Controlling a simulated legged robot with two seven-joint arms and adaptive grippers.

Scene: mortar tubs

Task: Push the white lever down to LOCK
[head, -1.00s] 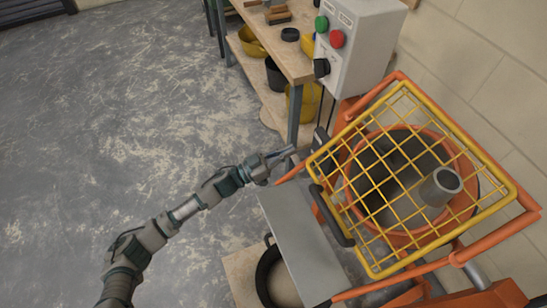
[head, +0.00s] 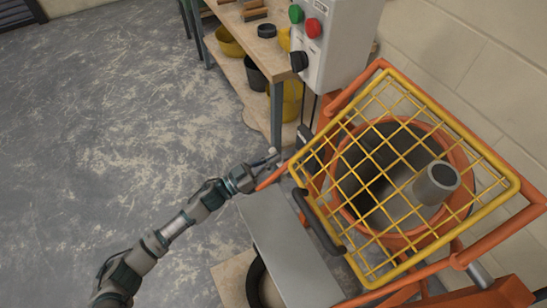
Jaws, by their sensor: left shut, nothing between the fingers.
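My left gripper (head: 263,160) is shut and empty. It is at the left side of the orange mixer frame (head: 358,97), close to the left corner of the yellow grate. A small pale tip shows at the end of its fingers; I cannot tell whether it is a fingertip or part of the white lever. No white lever or LOCK mark can be made out clearly, and contact cannot be told. The yellow grate (head: 325,226) lies over the orange tub (head: 452,142), with its black handle (head: 318,222) on the near left side. My right gripper is not in view.
A grey control box (head: 345,40) with green and red buttons and a black knob stands above the grate. A wooden workbench (head: 262,62) with tubs on its lower shelf is behind. A grey metal plate (head: 280,245) slopes below the gripper. The floor at left is clear.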

